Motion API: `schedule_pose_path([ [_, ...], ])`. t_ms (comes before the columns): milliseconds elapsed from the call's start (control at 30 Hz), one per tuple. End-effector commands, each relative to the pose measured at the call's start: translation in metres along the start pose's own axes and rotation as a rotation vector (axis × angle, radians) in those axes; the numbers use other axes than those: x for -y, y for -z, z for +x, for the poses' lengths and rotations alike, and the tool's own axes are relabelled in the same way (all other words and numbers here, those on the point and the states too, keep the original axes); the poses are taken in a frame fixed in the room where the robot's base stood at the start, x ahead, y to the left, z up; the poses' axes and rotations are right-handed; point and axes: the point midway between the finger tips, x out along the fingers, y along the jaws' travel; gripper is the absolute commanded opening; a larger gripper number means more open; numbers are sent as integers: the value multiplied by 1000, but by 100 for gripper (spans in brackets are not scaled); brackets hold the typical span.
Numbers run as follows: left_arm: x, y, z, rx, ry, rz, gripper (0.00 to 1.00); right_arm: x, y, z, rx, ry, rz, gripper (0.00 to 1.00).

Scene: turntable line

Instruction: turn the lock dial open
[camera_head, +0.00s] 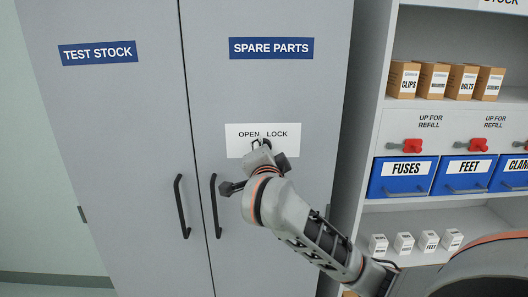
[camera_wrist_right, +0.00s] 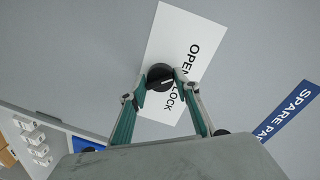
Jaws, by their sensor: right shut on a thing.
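The lock dial (camera_wrist_right: 158,74) is a round black knob on a white label marked OPEN and LOCK (camera_wrist_right: 170,30). The label (camera_head: 288,135) is on the right cabinet door, under the SPARE PARTS sign. My right gripper (camera_wrist_right: 164,82) has its two fingertips on either side of the dial and is shut on it. A pale mark shows on the dial between the fingertips, but I cannot tell which word it points to. In the head view my right gripper (camera_head: 263,146) reaches the label's lower part and hides most of the dial. My left gripper is not in view.
Two black door handles (camera_head: 181,206) (camera_head: 215,206) stand out left of my right arm. The TEST STOCK door (camera_head: 100,130) is shut beside it. To the right, a shelf holds brown boxes (camera_head: 436,81), blue bins (camera_head: 401,178) with red latches above, and small white boxes (camera_head: 404,242).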

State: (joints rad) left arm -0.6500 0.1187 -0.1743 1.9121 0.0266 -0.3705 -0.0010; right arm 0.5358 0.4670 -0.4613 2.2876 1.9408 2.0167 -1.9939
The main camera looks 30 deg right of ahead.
Motion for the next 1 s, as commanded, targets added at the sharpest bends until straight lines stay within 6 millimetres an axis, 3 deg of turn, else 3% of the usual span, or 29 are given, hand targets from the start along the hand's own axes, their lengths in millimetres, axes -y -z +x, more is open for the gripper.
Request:
schedule_pose_path([
  [700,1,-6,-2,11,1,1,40,6,6,0,-21,7,-76,10],
  [733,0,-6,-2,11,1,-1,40,6,6,0,-21,7,-76,34],
  [800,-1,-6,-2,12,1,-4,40,5,5,0,-20,6,-75,47],
  [1000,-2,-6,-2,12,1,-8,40,3,3,0,-14,2,-76,47],
])
